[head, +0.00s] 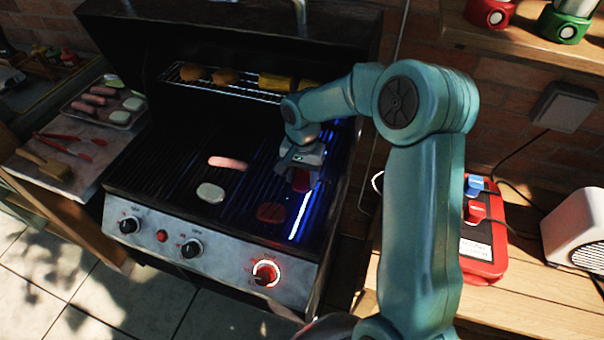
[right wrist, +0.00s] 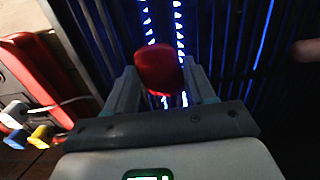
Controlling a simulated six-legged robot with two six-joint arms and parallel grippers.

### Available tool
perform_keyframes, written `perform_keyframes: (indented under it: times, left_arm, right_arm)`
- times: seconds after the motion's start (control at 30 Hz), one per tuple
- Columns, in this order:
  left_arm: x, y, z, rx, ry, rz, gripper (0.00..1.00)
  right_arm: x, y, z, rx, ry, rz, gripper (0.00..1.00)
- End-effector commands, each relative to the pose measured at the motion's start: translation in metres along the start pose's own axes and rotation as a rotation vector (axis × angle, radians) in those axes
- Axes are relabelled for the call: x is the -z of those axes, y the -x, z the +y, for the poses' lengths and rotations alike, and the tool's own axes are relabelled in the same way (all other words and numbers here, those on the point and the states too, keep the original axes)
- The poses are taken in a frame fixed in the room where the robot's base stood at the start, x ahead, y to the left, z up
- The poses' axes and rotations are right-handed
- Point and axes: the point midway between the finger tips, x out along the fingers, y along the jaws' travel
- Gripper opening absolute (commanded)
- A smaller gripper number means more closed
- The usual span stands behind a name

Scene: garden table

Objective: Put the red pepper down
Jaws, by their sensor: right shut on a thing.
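The red pepper (right wrist: 158,72) is a rounded red piece between the two fingers of my right gripper (right wrist: 160,88) in the right wrist view. In the head view my right gripper (head: 299,172) is over the right part of the grill grate (head: 165,170), with the red pepper (head: 301,181) at its fingertips. It is shut on the pepper. I cannot tell whether the pepper touches the grate. Blue-lit burner lines show beneath it. My left gripper is not in view.
A dark red piece (head: 270,212), a sausage (head: 228,163) and a pale slice (head: 210,193) lie on the grate. An upper rack (head: 225,87) holds corn and other yellow-orange food. A tray of sausages (head: 103,103) stands left. A red case (head: 483,245) is at right.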

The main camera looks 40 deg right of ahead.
Motion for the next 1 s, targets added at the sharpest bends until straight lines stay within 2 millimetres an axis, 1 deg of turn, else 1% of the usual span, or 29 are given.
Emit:
perform_keyframes:
  times: [0.17,0.2,0.27,0.3,0.53,0.63,0.67,0.9,1.0]
  left_arm:
    - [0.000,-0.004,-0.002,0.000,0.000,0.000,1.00]
    - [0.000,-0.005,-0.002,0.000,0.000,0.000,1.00]
    - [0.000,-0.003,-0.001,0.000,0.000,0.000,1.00]
    - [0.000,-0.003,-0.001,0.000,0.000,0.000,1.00]
    - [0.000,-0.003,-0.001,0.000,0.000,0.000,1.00]
    - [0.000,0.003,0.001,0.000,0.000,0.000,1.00]
    - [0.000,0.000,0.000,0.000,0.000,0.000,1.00]
    - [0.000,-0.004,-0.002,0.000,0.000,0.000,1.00]
    - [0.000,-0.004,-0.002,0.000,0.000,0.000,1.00]
  right_arm:
    - [0.000,-0.004,0.000,0.000,0.000,0.000,0.15]
    - [0.000,-0.004,0.000,0.000,0.000,0.000,0.57]
    - [0.000,-0.003,0.000,0.000,0.000,0.000,0.77]
    - [0.000,-0.003,0.000,0.000,0.000,0.000,0.80]
    - [0.000,-0.003,0.000,0.000,0.000,0.000,0.80]
    - [0.000,0.004,0.000,0.000,0.000,0.000,0.80]
    - [0.000,0.005,-0.001,0.001,0.000,0.001,0.80]
    - [0.000,0.049,-0.001,0.003,0.000,0.003,0.80]
    - [0.000,0.064,-0.001,0.003,0.000,0.002,0.80]
